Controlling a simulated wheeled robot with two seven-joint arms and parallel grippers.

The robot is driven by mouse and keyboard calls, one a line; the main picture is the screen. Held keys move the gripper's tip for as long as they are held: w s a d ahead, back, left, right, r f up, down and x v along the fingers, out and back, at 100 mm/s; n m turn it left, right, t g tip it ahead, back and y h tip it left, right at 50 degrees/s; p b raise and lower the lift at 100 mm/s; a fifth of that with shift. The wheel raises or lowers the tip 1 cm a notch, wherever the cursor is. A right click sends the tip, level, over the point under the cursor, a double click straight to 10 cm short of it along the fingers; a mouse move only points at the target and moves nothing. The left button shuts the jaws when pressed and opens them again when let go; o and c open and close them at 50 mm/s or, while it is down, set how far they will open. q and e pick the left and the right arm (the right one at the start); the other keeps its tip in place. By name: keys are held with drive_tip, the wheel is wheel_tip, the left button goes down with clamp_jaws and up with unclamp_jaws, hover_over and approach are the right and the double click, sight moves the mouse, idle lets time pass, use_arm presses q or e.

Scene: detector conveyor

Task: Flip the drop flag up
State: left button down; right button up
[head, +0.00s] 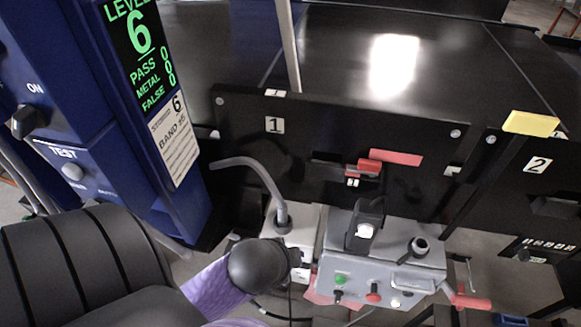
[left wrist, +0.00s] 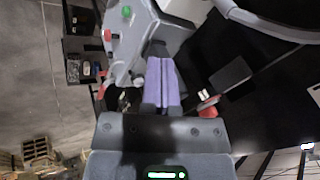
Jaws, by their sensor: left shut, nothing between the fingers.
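A red flag-like strip (head: 396,157) lies nearly level on the black panel marked 1, beside a red block (head: 369,167). I cannot tell for sure that this is the drop flag. A yellow piece (head: 531,123) sits on top of a post near panel 2. My left gripper (left wrist: 161,62) has purple fingers, shut and empty, beside the grey control box (left wrist: 140,38). My right gripper is in neither view.
The grey control box (head: 375,265) has green and red buttons and a black lever. A curved grey tube (head: 262,175) rises beside it. The blue cabinet (head: 95,120) with a level display stands at the left. A dark, shiny conveyor top (head: 340,60) lies behind.

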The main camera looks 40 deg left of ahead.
use_arm(q)
drive_tip(key=w+a+r+m+t+y, duration=0.45)
drive_tip(key=w+a+r+m, duration=0.35)
drive_tip(key=a+r+m, duration=0.4)
drive_tip(key=m+t+y, duration=0.1)
drive_tip(key=m+t, duration=0.3)
drive_tip(key=m, duration=0.6)
approach(292, 69)
drive_tip(key=s, duration=0.1)
drive_tip(key=s+d+f, duration=0.1)
drive_tip(key=s+f, duration=0.1)
drive_tip(key=shift+s+d+f, duration=0.15)
drive_tip(key=shift+d, duration=0.2)
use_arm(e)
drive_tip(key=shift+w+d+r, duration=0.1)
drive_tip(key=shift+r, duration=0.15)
use_arm(q)
drive_tip(key=x, duration=0.9)
drive_tip(key=w, duration=0.1)
drive_tip(key=w+a+r+p, duration=0.1)
drive_tip(key=w+a+r, duration=0.1)
drive_tip(key=shift+w+r+p, duration=0.1)
drive_tip(key=shift+w+p, duration=0.2)
drive_tip(key=shift+w, duration=0.1)
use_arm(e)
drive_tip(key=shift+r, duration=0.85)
